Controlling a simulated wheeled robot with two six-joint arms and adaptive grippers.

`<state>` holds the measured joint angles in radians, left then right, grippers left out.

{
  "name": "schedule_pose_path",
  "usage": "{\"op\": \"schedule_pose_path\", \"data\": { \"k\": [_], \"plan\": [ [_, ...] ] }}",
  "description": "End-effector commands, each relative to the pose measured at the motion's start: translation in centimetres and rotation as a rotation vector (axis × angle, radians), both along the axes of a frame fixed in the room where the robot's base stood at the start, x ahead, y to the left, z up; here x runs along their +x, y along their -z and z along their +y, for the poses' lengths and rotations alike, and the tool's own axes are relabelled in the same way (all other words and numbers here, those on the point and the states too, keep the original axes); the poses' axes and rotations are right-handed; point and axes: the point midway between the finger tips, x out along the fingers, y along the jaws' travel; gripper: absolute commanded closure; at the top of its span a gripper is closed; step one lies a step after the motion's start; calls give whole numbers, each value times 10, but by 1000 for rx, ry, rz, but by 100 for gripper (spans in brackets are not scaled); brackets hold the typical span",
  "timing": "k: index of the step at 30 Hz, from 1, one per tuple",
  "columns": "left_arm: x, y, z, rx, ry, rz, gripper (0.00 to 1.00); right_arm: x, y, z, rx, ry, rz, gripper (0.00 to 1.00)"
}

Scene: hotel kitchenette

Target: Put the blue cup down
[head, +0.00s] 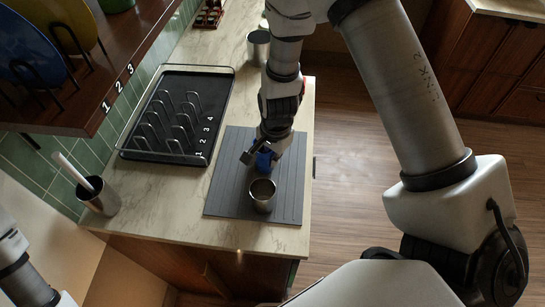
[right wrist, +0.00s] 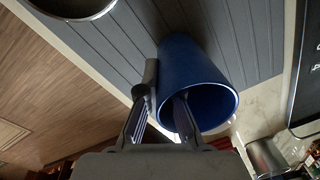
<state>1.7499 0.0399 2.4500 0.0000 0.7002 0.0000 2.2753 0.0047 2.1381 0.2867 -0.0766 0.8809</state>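The blue cup (head: 265,161) is at the grey ribbed mat, behind a metal cup (head: 262,196) that stands on the mat. My right gripper (head: 258,154) comes down from above and grips the blue cup by its wall. In the right wrist view, one finger is inside the mouth of the blue cup (right wrist: 205,75) and the other is outside against its wall. The gripper (right wrist: 163,108) hides part of the rim. I cannot tell whether the cup's base touches the mat (head: 229,180). My left gripper is out of view.
A black rack tray (head: 219,95) with numbered slots lies left of the mat. A metal holder with a white utensil (head: 98,197) stands at the front left. Another metal container (head: 258,47) stands farther back. A plate shelf (head: 60,115) overhangs the left. The mat's front left is clear.

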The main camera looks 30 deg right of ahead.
Motion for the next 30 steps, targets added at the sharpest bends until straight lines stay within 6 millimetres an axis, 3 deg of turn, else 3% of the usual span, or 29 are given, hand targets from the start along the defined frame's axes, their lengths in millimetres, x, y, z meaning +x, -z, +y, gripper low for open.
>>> {"op": "schedule_pose_path", "data": {
  "k": [6, 8, 9, 18, 24, 30],
  "plan": [
    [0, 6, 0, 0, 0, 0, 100, 0, 7, 0, 0, 0, 0, 100],
    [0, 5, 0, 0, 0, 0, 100, 0, 5, 0, 0, 0, 0, 76],
    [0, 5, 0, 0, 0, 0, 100, 0, 5, 0, 0, 0, 0, 69],
    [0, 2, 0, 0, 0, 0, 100, 0, 3, 0, 0, 0, 0, 69],
    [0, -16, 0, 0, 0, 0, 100, -1, -30, 0, 1, -1, -2, 69],
    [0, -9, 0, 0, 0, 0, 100, -4, -77, -2, 0, -1, -6, 69]
  ]
}}
